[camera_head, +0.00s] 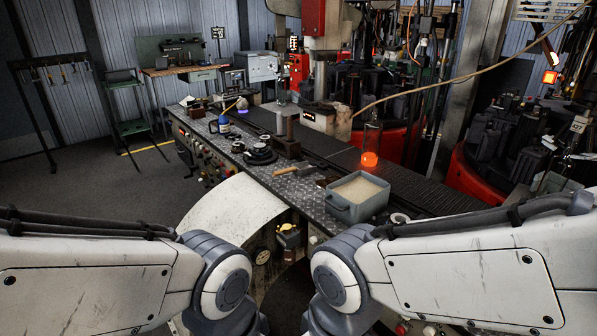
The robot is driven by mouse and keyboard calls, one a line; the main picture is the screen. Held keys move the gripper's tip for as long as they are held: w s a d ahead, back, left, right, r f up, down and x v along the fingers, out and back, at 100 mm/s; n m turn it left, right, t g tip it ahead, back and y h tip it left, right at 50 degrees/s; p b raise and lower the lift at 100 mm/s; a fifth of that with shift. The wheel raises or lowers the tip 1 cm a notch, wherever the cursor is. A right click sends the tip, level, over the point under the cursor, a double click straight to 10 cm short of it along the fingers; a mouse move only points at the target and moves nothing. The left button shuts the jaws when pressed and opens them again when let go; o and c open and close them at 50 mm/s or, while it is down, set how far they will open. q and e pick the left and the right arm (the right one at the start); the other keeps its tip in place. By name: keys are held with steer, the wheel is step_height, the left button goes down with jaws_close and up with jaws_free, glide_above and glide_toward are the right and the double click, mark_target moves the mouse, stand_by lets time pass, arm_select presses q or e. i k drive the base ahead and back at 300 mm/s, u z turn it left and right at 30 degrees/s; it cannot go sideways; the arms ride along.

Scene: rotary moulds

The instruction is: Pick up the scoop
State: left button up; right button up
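What looks like the scoop (309,168) lies on the metal worktop, a small dark metal piece with a brown handle pointing left. It is small in view, so its exact shape is hard to tell. A grey-blue bin (352,213) of pale granular material stands on the worktop to its right, close to the front edge. My two arms come in from the lower left and lower right and bend downward at the bottom centre. Both grippers are out of view, and neither arm touches the scoop.
The worktop (318,192) also holds dark round parts (260,153), a blue-and-white bottle (224,125) and a metal block with a post (287,146). A glowing orange piece (370,159) stands behind the bin. Red rotary machines (398,143) stand beyond. Open floor lies at left.

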mark_target(294, 170)
steer(key=u, duration=0.4)
steer(key=k, duration=1.1)
steer(key=u, duration=1.45)
steer(key=i, duration=3.35)
steer(key=z, duration=1.35)
steer(key=i, duration=0.9)
steer(key=z, duration=1.25)
steer(key=i, duration=0.2)
